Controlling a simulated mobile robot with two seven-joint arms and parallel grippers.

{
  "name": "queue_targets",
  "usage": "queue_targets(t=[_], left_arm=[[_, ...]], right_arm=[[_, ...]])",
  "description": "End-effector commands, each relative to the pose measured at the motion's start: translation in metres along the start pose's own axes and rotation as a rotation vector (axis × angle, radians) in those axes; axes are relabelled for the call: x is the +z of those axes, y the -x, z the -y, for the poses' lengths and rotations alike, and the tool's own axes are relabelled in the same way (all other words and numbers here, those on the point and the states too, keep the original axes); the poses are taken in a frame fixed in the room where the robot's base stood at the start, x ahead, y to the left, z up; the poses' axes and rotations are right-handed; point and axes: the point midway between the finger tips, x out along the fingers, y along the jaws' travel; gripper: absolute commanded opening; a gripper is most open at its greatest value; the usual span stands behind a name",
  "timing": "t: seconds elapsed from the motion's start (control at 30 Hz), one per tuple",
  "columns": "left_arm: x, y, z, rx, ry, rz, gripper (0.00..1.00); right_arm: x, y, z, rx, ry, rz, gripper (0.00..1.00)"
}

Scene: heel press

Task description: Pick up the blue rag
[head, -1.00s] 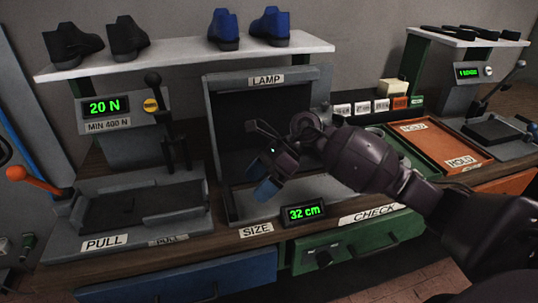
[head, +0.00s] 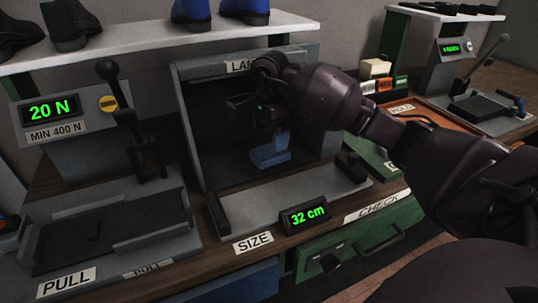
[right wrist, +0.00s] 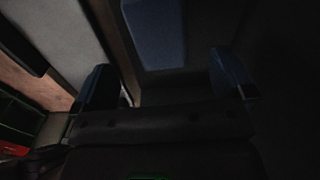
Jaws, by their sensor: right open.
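A dim blue flat piece, which looks like the blue rag (right wrist: 155,34), shows in the right wrist view, ahead of and between the fingers. It lies on a dark surface and is apart from both fingers. My right gripper (head: 273,151) is inside the open front of the lamp booth (head: 218,168) in the head view, pointing down, with blue fingertips. In the right wrist view its fingers (right wrist: 164,82) stand wide apart with nothing between them. My left gripper is not in view.
A size display (head: 305,215) stands at the ledge. A pull-test stand (head: 105,225) with a lever is at the left. An orange tray (head: 440,122) lies at the right. A shoe shelf (head: 120,50) is above.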

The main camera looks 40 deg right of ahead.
Motion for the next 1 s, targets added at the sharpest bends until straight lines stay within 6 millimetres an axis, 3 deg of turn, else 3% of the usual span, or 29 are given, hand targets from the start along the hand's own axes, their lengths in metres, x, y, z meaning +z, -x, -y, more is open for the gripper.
queue_targets(t=[0.43,0.77,1.0], left_arm=[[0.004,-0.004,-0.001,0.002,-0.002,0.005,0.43],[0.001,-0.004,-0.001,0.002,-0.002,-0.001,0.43],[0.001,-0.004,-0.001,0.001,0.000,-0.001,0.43]], right_arm=[[0.001,-0.048,-0.001,0.003,-0.002,0.003,1.00],[0.000,-0.054,-0.001,-0.001,0.000,0.002,1.00],[0.000,-0.054,-0.001,-0.001,0.000,0.002,0.66]])
